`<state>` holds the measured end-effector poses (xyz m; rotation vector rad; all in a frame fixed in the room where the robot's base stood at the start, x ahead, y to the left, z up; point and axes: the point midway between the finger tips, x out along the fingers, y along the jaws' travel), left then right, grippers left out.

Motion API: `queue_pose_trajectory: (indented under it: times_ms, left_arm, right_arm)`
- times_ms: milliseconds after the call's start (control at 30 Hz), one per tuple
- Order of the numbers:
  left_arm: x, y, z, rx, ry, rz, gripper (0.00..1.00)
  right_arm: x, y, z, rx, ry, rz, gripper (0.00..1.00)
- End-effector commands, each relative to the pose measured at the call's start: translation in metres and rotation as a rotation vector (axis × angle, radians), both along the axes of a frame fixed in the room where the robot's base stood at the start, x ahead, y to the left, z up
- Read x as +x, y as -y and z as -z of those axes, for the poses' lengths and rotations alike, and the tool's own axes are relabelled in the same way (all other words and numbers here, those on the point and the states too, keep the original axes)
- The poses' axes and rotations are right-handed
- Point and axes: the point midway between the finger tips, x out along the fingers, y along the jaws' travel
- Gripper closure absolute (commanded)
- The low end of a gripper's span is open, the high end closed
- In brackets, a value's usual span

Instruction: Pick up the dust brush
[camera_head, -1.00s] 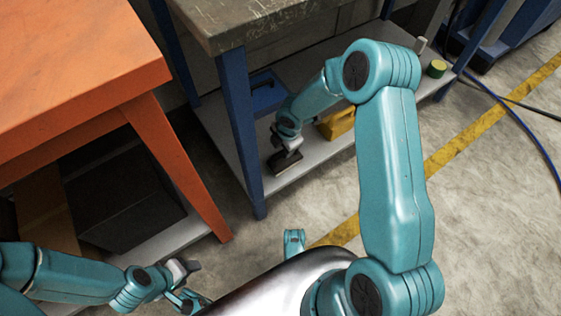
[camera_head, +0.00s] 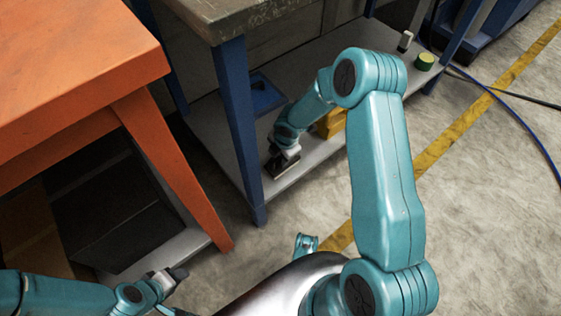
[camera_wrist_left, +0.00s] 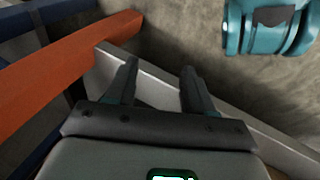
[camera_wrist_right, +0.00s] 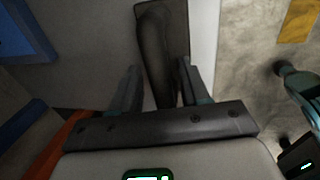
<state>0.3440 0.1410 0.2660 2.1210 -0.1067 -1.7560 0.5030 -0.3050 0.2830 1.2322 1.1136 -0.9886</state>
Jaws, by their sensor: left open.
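The dust brush, a dark, long piece (camera_wrist_right: 160,35), shows in the right wrist view between and beyond the fingers of my right gripper (camera_wrist_right: 160,72). In the head view the brush (camera_head: 284,167) is a dark shape at the front edge of the grey lower shelf (camera_head: 325,155), partly hidden by the right gripper (camera_head: 284,157). The right fingers straddle the brush; whether they press on it is unclear. My left gripper (camera_head: 178,276) is at the lower left, far from the brush. Its fingers (camera_wrist_left: 158,75) are apart with nothing between them.
A blue bin (camera_head: 262,95) and a partly hidden yellow object (camera_head: 330,123) sit on the shelf. A green roll (camera_head: 425,61) stands at its far end. A blue table leg (camera_head: 241,135) and orange table (camera_head: 75,60) are close on the left. The floor at right is mostly clear.

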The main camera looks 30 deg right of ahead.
Motion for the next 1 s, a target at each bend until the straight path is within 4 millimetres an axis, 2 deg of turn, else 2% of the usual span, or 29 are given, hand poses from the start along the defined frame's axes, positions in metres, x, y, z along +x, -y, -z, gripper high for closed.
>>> queue_pose_trajectory:
  times_ms: [33,100,133,467,567,767,867,933,1000]
  left_arm:
    - [0.0,0.0,0.0,0.0,0.0,0.0,0.47]
    - [0.0,0.0,0.0,0.0,-0.001,0.0,0.47]
    - [0.0,0.0,0.0,0.0,-0.001,0.0,0.47]
    - [-0.001,0.0,-0.002,-0.001,-0.004,0.0,0.47]
    - [-0.004,0.001,-0.008,-0.003,-0.014,0.002,0.47]
    - [-0.019,0.004,-0.032,-0.012,-0.062,0.009,0.47]
    - [-0.019,0.004,-0.021,-0.012,-0.063,0.009,0.47]
    - [-0.016,0.003,-0.016,-0.011,-0.054,0.007,0.47]
    - [-0.009,0.002,-0.004,-0.006,-0.032,0.004,0.47]
  right_arm:
    - [0.0,0.001,0.0,0.0,0.0,0.0,0.72]
    - [-0.001,0.001,0.0,0.0,0.0,0.0,0.95]
    - [-0.001,0.001,0.0,0.0,0.0,0.0,1.0]
    - [-0.001,0.0,-0.003,0.0,0.0,0.001,1.0]
    - [0.0,0.0,-0.011,0.0,0.001,0.001,1.0]
    - [0.0,-0.001,-0.041,0.0,0.0,0.0,1.0]
    - [-0.016,0.001,-0.033,-0.001,-0.005,0.0,1.0]
    - [-0.031,0.002,-0.032,0.001,-0.004,0.0,1.0]
    - [-0.051,0.004,-0.029,-0.001,-0.003,-0.001,1.0]
